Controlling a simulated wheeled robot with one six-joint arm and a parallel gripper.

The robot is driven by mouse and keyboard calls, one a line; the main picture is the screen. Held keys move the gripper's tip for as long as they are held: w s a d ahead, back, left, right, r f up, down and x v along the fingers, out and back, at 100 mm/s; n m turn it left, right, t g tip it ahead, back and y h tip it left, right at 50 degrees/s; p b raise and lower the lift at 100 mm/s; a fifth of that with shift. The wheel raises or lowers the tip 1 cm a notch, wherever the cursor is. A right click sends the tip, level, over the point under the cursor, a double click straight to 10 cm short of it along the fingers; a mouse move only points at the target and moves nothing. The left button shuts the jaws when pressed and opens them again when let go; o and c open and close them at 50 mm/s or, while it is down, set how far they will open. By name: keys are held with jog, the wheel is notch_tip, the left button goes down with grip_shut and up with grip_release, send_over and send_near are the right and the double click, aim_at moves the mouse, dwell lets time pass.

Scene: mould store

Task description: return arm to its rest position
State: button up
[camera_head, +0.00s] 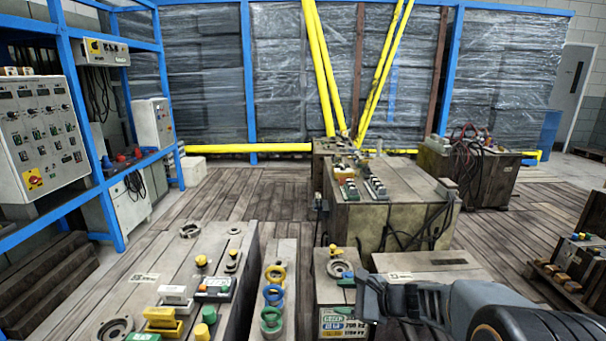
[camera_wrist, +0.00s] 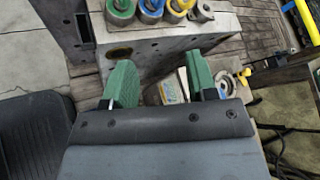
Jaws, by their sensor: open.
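My gripper (camera_head: 352,296) shows at the lower right of the head view, low beside the front mould blocks, with the grey arm running off to the right. In the wrist view my gripper (camera_wrist: 160,80) has its two green finger pads well apart. No held object shows between them. A mould block with a yellow and white label (camera_wrist: 172,88) shows beyond the gap. I cannot tell whether the fingers touch any block.
A narrow block bears yellow, blue and green rings (camera_head: 271,294). A wide mould block (camera_head: 215,245) is at front left, a larger one (camera_head: 400,215) behind my gripper. A blue rack (camera_head: 110,190) stands left. Open plank floor (camera_head: 240,190) lies behind.

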jog(key=s+r+n+g+h+p, duration=0.4)
jog(key=s+r+n+h+p, duration=0.1)
jog(key=s+r+n+p, duration=0.7)
jog(key=s+d+r+n+h+p, duration=0.2)
jog(key=d+r+h+p, duration=0.1)
jog(key=r+p, duration=0.1)
jog(key=s+d+r+n+t+h+p, duration=0.1)
jog(key=s+d+r+n+h+p, duration=0.1)
jog(key=r, duration=0.5)
jog(key=shift+d+r+n+h+p, duration=0.15)
jog(key=shift+d+n+h+p, duration=0.55)
jog(key=shift+p, duration=0.5)
jog(key=shift+a, duration=0.15)
jog(key=shift+c, duration=0.5)
